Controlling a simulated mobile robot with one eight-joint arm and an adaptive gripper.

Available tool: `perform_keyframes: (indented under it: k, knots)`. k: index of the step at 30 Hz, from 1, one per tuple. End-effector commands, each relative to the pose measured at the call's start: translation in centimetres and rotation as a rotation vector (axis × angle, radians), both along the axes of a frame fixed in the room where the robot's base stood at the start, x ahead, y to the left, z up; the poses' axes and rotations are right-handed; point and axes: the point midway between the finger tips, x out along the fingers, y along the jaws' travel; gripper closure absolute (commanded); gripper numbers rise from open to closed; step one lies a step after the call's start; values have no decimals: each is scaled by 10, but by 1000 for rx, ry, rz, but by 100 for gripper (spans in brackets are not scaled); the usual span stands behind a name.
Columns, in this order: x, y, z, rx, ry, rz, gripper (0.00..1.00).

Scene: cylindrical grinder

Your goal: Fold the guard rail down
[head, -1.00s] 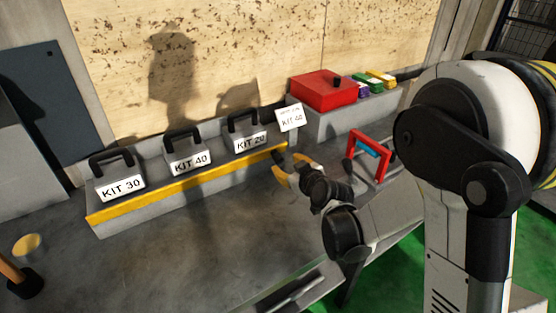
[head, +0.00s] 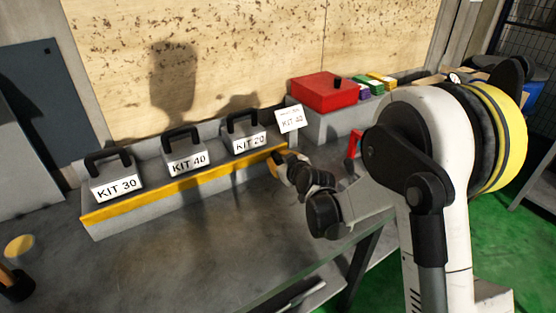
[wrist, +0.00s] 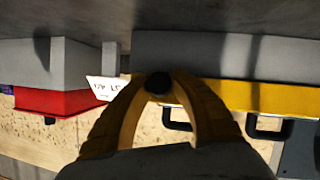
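The guard rail (head: 185,186) is a long yellow bar along the front of the grey kit rack, and stands upright before the kits. It also shows in the wrist view (wrist: 270,99), running off to the right. My gripper (head: 281,162) is at the rail's right end. In the wrist view my gripper (wrist: 158,84) has its yellow fingers closed in on a round black knob (wrist: 158,82) at the rail's end. The fingers appear to touch it from both sides. How the knob joins the rail is hidden.
Boxes with handles, KIT 30 (head: 115,182), KIT 40 (head: 186,157) and KIT 20 (head: 246,137), stand behind the rail. A sign (head: 290,119) stands beside the rack's right end. A red box (head: 323,92) is at the back right. The bench before the rail is clear.

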Motion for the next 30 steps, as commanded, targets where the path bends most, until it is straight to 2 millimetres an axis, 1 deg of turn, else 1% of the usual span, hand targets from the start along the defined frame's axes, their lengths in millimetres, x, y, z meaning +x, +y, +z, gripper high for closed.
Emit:
perform_keyframes:
  k: [7, 16, 25, 26, 27, 28, 30]
  knots:
    - [0, 0, -1, 4, -7, 1, 100]
    - [-1, 0, -6, 74, -109, 1, 100]
    - [-1, -1, -6, 79, -117, 0, 100]
    - [-1, -1, -6, 79, -117, 0, 73]
    - [-1, -1, -6, 79, -117, 0, 60]
    - [-1, -1, -6, 78, -117, 0, 52]
    - [-1, -1, -6, 78, -117, 0, 52]
